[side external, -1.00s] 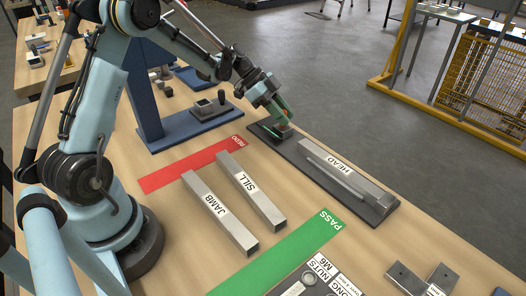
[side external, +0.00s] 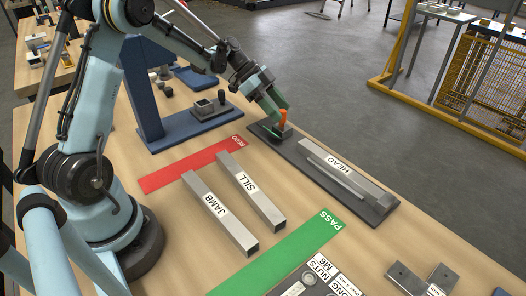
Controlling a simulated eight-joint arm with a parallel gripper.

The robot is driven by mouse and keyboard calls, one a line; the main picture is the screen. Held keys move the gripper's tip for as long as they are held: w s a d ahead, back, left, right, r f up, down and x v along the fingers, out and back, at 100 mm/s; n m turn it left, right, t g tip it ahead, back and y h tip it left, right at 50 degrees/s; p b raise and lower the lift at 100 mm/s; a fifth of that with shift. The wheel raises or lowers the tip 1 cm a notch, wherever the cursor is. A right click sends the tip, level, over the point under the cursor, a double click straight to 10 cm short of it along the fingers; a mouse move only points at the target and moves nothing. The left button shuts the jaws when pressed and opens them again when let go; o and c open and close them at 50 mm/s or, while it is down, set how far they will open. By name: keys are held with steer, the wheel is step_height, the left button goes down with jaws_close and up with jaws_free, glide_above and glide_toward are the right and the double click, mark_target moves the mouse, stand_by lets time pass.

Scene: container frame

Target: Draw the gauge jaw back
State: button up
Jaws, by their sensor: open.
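The gauge is a long dark base plate (side external: 300,160) on the bench, with a steel bar labelled HEAD (side external: 345,170) lying along it. A thin metal rod or rail (side external: 330,172) runs beside the bar. At the plate's far left end is the gauge jaw, a small metal block (side external: 281,131) with an upright orange handle (side external: 283,117). My gripper (side external: 281,112), with green fingers, is open at the orange handle. One finger shows just above and behind the handle; the other is partly hidden. I cannot tell whether either finger touches it.
Bars labelled SILL (side external: 251,192) and JAMB (side external: 219,214) lie on the bench between a red REDO strip (side external: 190,165) and a green PASS strip (side external: 280,248). A blue stand (side external: 142,95) and a small dark fixture (side external: 210,108) stand behind. Steel brackets (side external: 410,278) lie at front right.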

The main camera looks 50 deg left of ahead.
steer(key=v, duration=1)
steer(key=shift+s+r, duration=0.1)
steer(key=s+d+n+t+y, duration=0.3)
steer(key=s+d+n+y, duration=0.5)
steer(key=s+d+n, duration=0.4)
steer(key=shift+s+d+n, duration=0.3)
steer(key=shift+s+d, duration=1.15)
steer(key=shift+d, duration=0.35)
